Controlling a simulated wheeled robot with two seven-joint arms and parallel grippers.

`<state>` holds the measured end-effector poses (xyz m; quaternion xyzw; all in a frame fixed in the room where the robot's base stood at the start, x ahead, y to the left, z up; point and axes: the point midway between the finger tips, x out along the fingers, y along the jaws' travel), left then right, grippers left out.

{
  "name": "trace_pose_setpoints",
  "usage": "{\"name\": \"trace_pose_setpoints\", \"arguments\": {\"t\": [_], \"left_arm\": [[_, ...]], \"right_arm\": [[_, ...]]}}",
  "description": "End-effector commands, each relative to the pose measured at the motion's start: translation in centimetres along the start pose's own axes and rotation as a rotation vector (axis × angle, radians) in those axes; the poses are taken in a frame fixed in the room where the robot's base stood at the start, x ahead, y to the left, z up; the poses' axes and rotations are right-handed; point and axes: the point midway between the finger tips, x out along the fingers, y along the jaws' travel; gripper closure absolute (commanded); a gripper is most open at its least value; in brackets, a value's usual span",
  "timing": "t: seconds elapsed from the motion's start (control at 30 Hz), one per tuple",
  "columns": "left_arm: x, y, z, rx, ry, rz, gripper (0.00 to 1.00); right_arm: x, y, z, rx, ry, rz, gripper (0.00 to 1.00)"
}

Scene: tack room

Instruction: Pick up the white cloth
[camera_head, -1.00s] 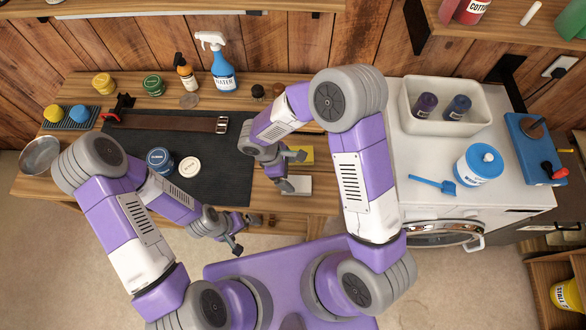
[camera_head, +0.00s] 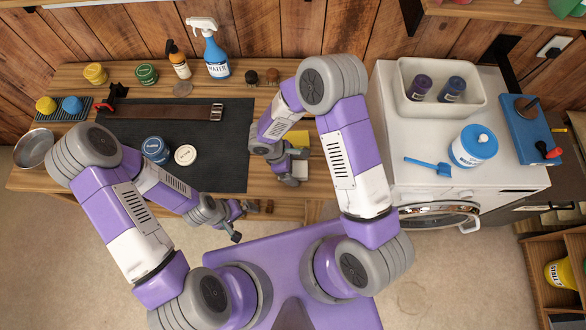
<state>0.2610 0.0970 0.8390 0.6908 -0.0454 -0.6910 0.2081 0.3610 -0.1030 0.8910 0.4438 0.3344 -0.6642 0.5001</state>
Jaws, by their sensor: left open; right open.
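The white cloth (camera_head: 301,169) lies flat on the wooden bench near its front edge, at the right of the dark mat. My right gripper (camera_head: 296,168) is open right at the cloth and covers much of it from above. Whether its fingers touch the cloth I cannot tell. A yellow cloth (camera_head: 298,138) lies just behind, partly hidden by my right arm. My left gripper (camera_head: 243,222) is open and empty in front of the bench edge, left of the white cloth.
The dark mat (camera_head: 225,150) holds a belt (camera_head: 165,114), a blue tin (camera_head: 155,149) and a white lid (camera_head: 185,155). Bottles (camera_head: 212,55) and jars stand at the back. The washing machine at right carries a white bin (camera_head: 440,104) and a tub (camera_head: 472,150).

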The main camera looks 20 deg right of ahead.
Motion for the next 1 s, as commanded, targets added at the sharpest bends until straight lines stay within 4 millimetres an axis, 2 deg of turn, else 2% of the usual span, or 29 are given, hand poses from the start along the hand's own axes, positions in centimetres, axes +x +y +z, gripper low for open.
{"name": "trace_pose_setpoints", "arguments": {"t": [0.83,1.0], "left_arm": [[0.76,-0.28,-0.03,0.000,0.000,0.000,0.00],[0.75,-0.28,-0.03,0.000,0.000,0.000,0.00]], "right_arm": [[0.43,-0.01,-0.17,0.000,0.000,0.000,0.06],[0.42,0.00,-0.18,0.000,0.000,0.000,0.32]]}}
